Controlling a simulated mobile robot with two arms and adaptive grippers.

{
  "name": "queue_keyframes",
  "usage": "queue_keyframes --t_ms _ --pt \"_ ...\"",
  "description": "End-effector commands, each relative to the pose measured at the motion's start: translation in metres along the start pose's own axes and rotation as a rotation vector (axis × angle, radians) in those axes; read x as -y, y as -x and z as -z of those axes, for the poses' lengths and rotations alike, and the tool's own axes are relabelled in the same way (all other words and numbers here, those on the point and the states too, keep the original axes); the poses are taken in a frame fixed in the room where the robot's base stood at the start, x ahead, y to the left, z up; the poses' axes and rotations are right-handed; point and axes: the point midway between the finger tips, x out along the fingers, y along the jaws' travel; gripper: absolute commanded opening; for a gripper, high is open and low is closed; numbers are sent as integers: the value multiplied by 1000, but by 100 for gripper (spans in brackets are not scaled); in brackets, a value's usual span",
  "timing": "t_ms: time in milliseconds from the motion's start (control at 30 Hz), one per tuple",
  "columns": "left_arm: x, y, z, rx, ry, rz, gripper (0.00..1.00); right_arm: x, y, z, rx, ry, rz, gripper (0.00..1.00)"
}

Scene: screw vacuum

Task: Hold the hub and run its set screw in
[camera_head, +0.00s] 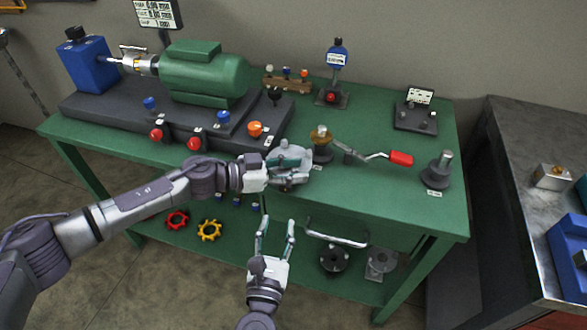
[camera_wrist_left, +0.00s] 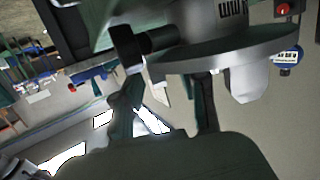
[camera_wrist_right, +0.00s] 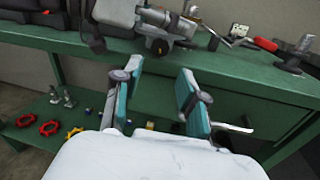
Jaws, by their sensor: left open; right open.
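A grey, round flanged metal part, which looks like the hub (camera_head: 288,151), is at the bench's front edge, at my left gripper (camera_head: 300,168). In the left wrist view the flange (camera_wrist_left: 225,50) fills the top, just beyond the open fingers (camera_wrist_left: 168,85); contact is unclear. A silver crank-shaped driver with a red handle (camera_head: 400,158) lies to the right, its near end by a brass-topped stand (camera_head: 321,138). I cannot make out the set screw. My right gripper (camera_head: 277,224) is open and empty below the bench edge, in front of the drawer.
A green motor (camera_head: 205,72) on a dark base stands at the back left. A dark post stand (camera_head: 437,172) is at the bench's right end. The drawer handle (camera_head: 337,234) sticks out near my right gripper. Red and yellow wheels (camera_head: 209,230) lie on the lower shelf.

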Motion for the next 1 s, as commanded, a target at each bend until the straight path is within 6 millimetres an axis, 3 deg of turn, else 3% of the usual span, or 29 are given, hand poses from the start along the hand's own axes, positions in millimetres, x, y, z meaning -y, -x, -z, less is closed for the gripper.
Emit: queue_keyframes --t_ms 100,367,633,733,767,867,1000 --pt "0 0 0 0 0 0 41 0 0 0 0 0 0 42" --pt "0 0 0 0 0 0 0 0 0 0 0 0 0 42" --pt "0 0 0 0 1 0 0 0 0 0 0 0 0 42" --pt "0 0 0 0 1 0 0 0 0 0 0 10 0 58" --pt "0 0 0 0 1 0 0 0 0 0 0 21 0 59" --pt "0 0 0 0 1 0 0 0 1 0 0 106 0 59" --pt "0 0 0 0 1 0 0 0 2 0 0 353 -1 59"
